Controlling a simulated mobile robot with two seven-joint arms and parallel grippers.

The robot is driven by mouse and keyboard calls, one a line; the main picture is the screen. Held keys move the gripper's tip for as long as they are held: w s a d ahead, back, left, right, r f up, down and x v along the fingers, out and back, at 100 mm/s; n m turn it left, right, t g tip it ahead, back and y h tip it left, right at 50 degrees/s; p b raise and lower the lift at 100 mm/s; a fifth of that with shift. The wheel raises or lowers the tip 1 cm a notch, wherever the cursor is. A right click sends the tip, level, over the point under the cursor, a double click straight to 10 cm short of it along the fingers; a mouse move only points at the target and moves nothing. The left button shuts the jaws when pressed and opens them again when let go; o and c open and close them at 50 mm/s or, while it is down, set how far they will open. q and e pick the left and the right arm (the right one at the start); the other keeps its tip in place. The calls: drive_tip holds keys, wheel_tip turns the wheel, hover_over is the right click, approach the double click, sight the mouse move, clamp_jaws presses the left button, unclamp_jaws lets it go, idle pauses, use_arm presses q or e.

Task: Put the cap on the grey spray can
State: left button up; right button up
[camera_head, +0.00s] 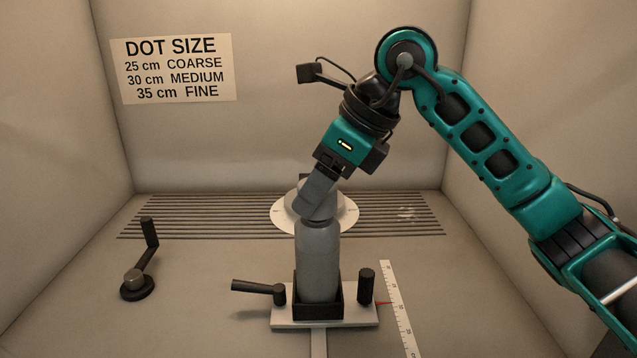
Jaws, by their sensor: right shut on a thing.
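The grey spray can (318,262) stands upright in a black square holder (318,309) on a pale base plate. My right gripper (316,206) comes down at a slant from the upper right, with its grey fingertips at the top of the can. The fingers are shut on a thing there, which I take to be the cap. The cap is hidden by the fingers, so I cannot tell whether it is seated on the can. The can's top is also partly covered. My left gripper is not in view.
A round white disc with a grey hub (345,214) stands behind the can. A black crank (138,284) is at the left. The base plate (282,321) carries a black handle (258,288) and knob (367,286). A ruler (399,308) lies right. Booth walls enclose the floor.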

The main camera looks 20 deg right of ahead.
drive_tip(key=shift+f+b, duration=0.75)
drive_tip(key=shift+f, duration=0.25)
idle(0.7)
drive_tip(key=o, duration=1)
drive_tip(key=shift+o, duration=1)
drive_tip(key=shift+r, duration=0.1)
drive_tip(key=shift+p+v, duration=0.65)
drive_tip(key=shift+v, duration=0.5)
drive_tip(key=shift+s+d+r+p, duration=0.1)
drive_tip(key=shift+r+p, duration=0.25)
drive_tip(key=shift+r, duration=0.3)
drive_tip(key=shift+s+d+r+p, duration=0.15)
drive_tip(key=shift+r+p, duration=0.2)
drive_tip(key=shift+r, duration=0.25)
